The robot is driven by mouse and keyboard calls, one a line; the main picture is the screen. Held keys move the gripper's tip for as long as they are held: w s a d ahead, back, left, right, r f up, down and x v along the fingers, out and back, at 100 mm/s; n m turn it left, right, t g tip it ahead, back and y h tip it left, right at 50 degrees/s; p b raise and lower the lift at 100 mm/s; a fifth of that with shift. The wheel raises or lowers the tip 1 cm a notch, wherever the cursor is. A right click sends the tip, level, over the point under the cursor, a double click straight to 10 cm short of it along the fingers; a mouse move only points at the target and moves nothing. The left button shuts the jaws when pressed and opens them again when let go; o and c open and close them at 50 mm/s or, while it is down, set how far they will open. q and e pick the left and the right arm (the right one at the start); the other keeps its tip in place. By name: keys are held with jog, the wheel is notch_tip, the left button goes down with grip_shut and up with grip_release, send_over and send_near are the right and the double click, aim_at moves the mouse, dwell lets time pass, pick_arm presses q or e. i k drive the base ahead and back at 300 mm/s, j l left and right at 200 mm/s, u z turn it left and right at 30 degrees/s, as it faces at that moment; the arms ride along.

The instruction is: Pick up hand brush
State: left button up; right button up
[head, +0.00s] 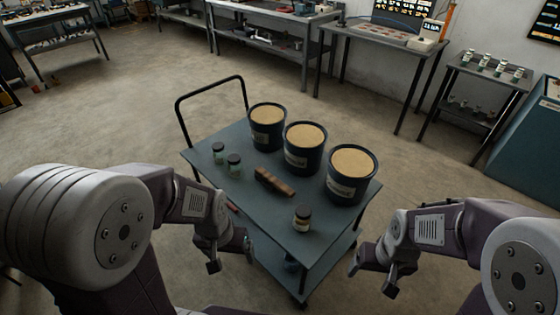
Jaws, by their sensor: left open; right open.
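The hand brush (274,183), a short brown bar-shaped thing, lies on the upper shelf of a blue-grey cart (253,215), near the middle. My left gripper (230,258) is open and empty, below and left of the brush in the picture, beside the cart's near edge. My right gripper (372,284) is open and empty to the right of the cart's near corner. Neither gripper touches the brush. The brush's underside is hidden.
Three dark buckets with tan contents (303,147) stand behind the brush. Two small jars (234,165) are left of it and another jar (302,218) is near the front corner. The cart has a black handle (211,92). Benches line the back wall; the floor around is clear.

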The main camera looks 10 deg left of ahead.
aim_at(271, 181)
jog(key=u, duration=4.9)
jog(key=z, duration=4.55)
jog(key=i+j+z, duration=0.2)
jog(key=z, duration=0.2)
jog(key=i+j+z, duration=0.1)
jog(key=j+z, duration=0.3)
jog(key=i+j+z, duration=0.1)
jog(key=j+z, duration=1.1)
